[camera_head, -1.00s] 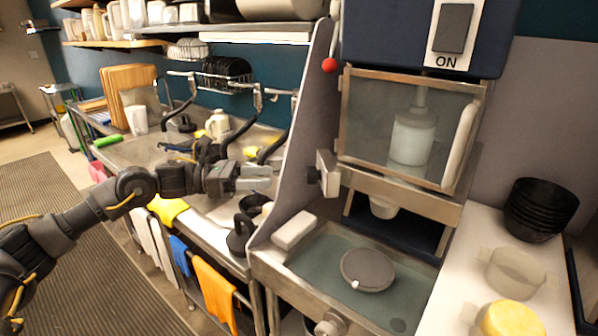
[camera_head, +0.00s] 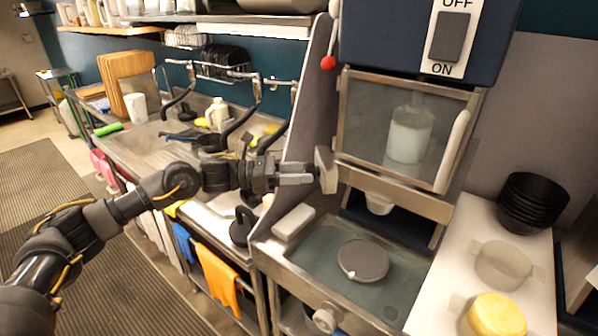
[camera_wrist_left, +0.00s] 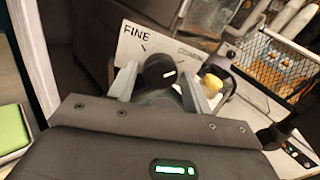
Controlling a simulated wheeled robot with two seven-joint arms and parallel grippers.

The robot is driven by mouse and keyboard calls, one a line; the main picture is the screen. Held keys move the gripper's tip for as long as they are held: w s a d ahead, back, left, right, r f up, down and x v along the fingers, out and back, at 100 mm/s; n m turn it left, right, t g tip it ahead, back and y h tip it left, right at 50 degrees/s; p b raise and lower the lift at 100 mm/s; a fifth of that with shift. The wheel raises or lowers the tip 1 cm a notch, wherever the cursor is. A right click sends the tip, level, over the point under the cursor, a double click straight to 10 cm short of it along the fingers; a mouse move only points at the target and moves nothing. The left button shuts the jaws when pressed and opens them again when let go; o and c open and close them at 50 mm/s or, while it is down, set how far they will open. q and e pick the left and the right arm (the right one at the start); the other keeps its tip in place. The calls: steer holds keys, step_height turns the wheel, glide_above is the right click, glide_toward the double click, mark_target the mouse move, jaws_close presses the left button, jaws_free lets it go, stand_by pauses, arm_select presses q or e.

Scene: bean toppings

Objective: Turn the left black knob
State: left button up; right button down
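The black knob (camera_wrist_left: 159,71) shows in the left wrist view, on a white plate (camera_wrist_left: 137,45) marked "FINE" and, partly hidden, what looks like "COARSE". In the head view the knob is not seen; the plate (camera_head: 326,170) shows edge-on at the machine's left side. My left gripper (camera_head: 312,173) is at that plate. In the left wrist view its fingers (camera_wrist_left: 160,88) stand apart, one on each side of the knob, with gaps visible. Whether a finger touches the knob I cannot tell. My right gripper is not in view.
The machine's grey side wall (camera_head: 305,115) rises beside my gripper. A red ball-ended lever (camera_head: 328,63) is above it. A round grey lid (camera_head: 362,260) lies in the tray below. The sink counter (camera_head: 150,150) is to the left. Black bowls (camera_head: 533,203) stand at right.

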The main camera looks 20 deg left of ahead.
arm_select(q)
steer(key=c, duration=0.7)
steer(key=n+b, duration=0.6)
steer(key=n, duration=0.7)
steer(key=shift+t, duration=0.4)
steer(key=n+p, duration=0.1)
steer(key=n, duration=0.4)
steer(key=shift+s+n+p, duration=0.1)
steer(key=shift+n+p, duration=0.2)
